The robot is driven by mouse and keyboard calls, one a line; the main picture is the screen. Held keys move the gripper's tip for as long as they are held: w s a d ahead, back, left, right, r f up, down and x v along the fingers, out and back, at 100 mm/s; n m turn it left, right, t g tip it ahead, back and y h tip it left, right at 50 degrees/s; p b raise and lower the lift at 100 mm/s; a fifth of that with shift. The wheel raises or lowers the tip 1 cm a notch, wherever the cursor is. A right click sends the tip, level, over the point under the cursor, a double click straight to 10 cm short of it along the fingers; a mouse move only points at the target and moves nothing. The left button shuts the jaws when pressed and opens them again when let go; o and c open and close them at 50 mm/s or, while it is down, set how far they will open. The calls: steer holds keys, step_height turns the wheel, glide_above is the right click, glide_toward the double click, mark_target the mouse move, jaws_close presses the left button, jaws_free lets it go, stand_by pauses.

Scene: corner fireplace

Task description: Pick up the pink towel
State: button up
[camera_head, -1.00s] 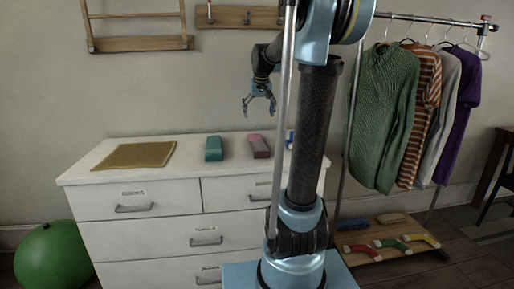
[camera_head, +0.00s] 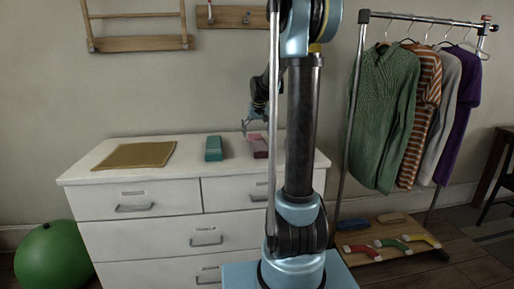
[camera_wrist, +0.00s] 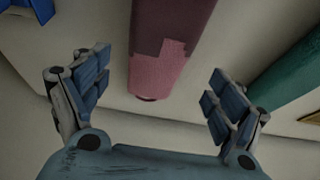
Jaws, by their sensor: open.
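The pink towel (camera_head: 258,148) is a small folded bundle on the white dresser top, right of a teal one. In the wrist view the pink towel (camera_wrist: 162,60) lies ahead of and between my finger pads, with part of it darkened by shadow. My gripper (camera_wrist: 160,92) is open and empty, with a blue-padded finger on each side. In the head view my gripper (camera_head: 247,128) hangs just above the pink towel, partly hidden by my own arm. I see no contact with the towel.
The teal towel (camera_head: 214,148) lies close to the left on the white dresser (camera_head: 190,176). A flat mustard cloth (camera_head: 135,155) lies further left. A blue item (camera_wrist: 90,57) shows left of the pink towel in the wrist view. A clothes rack (camera_head: 420,17) stands at the right.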

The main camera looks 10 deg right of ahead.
mark_target(257, 140)
steer(key=shift+s+x, duration=0.15)
steer(key=shift+x, duration=1.2)
steer(key=shift+s+x, duration=0.2)
steer(key=shift+x, duration=1.1)
steer(key=shift+d+f, duration=0.15)
steer(key=c, duration=1.3)
